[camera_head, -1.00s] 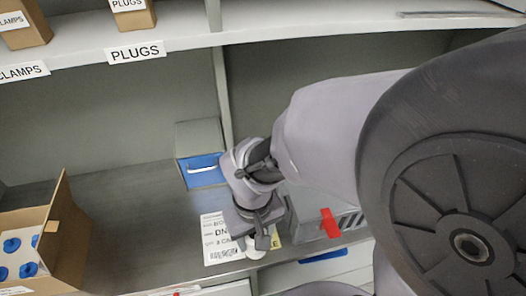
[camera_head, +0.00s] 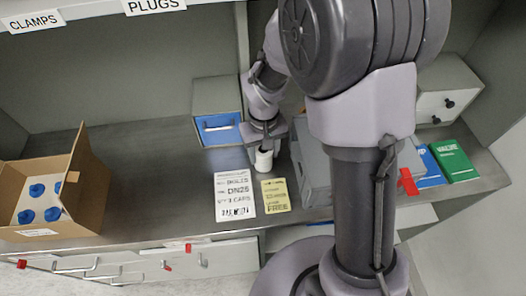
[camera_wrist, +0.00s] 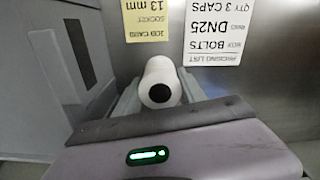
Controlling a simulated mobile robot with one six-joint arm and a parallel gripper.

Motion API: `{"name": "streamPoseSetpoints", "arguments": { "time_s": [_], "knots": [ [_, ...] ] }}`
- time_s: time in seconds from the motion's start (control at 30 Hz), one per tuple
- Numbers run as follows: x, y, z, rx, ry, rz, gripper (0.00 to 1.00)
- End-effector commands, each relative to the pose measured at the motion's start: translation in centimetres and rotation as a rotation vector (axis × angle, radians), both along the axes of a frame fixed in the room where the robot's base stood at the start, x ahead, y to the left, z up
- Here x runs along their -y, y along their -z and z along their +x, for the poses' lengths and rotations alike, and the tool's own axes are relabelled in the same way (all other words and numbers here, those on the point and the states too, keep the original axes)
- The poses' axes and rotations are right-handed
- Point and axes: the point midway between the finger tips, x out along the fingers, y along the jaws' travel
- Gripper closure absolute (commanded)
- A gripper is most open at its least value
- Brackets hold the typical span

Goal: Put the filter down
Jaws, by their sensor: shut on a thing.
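The filter (camera_head: 263,160) is a small white cylinder with a dark hole in its end, also seen in the wrist view (camera_wrist: 159,80). My gripper (camera_head: 264,145) points down over the worktop, and its fingers (camera_wrist: 160,96) are shut on the filter from both sides. The filter is just behind the yellow card, between the blue-fronted drawer box and the grey case. Its lower end is at or close above the worktop; I cannot tell whether it touches.
A white packing list (camera_head: 235,195) and yellow job card (camera_head: 276,195) lie in front. The blue-fronted box (camera_head: 218,112) stands behind left, the grey case (camera_head: 313,180) right. An open carton (camera_head: 92,190) with blue-capped items is far left. Worktop (camera_head: 150,165) between is clear.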

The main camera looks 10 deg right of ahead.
Motion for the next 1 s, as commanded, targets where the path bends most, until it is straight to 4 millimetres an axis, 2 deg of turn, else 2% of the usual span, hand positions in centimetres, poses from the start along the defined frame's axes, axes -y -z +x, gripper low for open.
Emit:
{"name": "streamPoseSetpoints", "arguments": {
  "time_s": [0.03,0.33,0.37,0.47,0.77,0.87,1.0],
  "knots": [
    [0.0,0.5,0.0,0.001,0.0,0.0,1.0],
    [0.0,0.6,0.0,0.002,0.0,0.0,1.0],
    [0.0,0.6,0.0,0.001,0.0,0.0,0.48],
    [0.0,0.5,0.0,0.001,0.0,0.0,0.3],
    [0.0,0.2,0.0,0.002,-0.001,0.0,0.3],
    [0.0,-1.6,0.1,0.005,-0.001,0.001,0.3],
    [0.0,-5.0,0.0,0.004,0.0,0.001,0.3]
  ]
}}
